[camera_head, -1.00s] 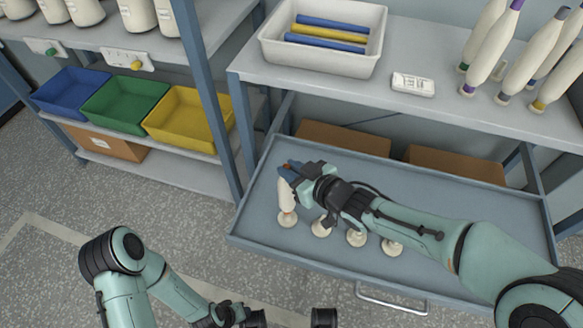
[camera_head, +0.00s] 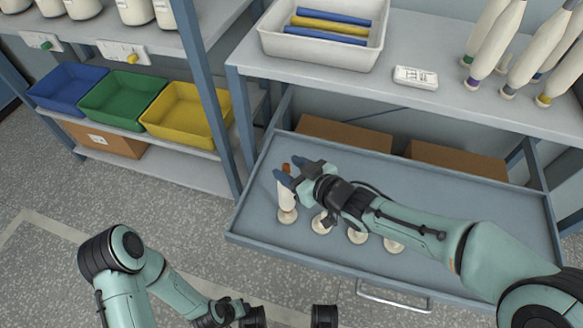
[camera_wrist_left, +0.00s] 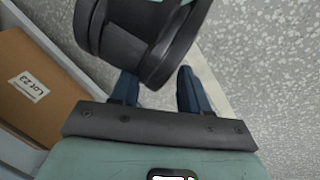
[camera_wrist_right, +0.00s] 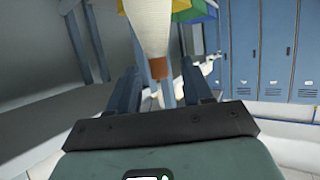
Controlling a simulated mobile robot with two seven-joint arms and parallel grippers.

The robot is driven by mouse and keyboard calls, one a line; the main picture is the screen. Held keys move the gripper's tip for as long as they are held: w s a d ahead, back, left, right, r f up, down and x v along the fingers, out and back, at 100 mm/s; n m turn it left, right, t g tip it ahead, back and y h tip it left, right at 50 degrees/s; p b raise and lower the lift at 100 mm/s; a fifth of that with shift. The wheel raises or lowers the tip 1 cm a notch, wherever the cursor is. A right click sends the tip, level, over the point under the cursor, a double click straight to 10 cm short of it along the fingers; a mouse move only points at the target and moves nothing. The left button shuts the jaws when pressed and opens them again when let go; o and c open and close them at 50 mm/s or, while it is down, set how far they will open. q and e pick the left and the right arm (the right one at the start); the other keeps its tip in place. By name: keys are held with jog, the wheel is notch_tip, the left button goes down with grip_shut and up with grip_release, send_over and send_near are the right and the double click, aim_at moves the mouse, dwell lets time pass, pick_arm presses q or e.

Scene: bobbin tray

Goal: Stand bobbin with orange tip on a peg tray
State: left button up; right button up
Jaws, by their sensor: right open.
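The peg tray (camera_head: 455,190) has more round peg bases to the right, partly under my right arm. My left gripper (camera_wrist_left: 156,92) is open and empty, away from the tray.
A shelf (camera_head: 450,100) above the tray holds a white bin (camera_head: 320,52) with blue and yellow rods, a white label box (camera_head: 415,77) and several standing bobbins (camera_head: 500,45). A blue post (camera_head: 212,90) stands left of the tray. Cardboard boxes (camera_head: 455,166) sit behind it.

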jog(key=shift+s+d+r, duration=0.15)
jog(key=shift+d, duration=0.05)
pick_arm(q)
notch_tip(320, 180, up, 6)
jog(key=s+d+p, duration=0.1)
jog(key=s+p, duration=0.2)
jog(key=p, duration=0.2)
jog(key=shift+d+r+g+h+p, duration=0.2)
jog(key=shift+r+g+h+p, duration=0.05)
jog(key=shift+g+h+p, duration=0.1)
pick_arm(e)
jog(key=v, duration=1.2)
jog(key=shift+s+d+r, duration=0.15)
jog(key=shift+s, duration=0.2)
pick_arm(q)
jog(key=shift+w, duration=0.1)
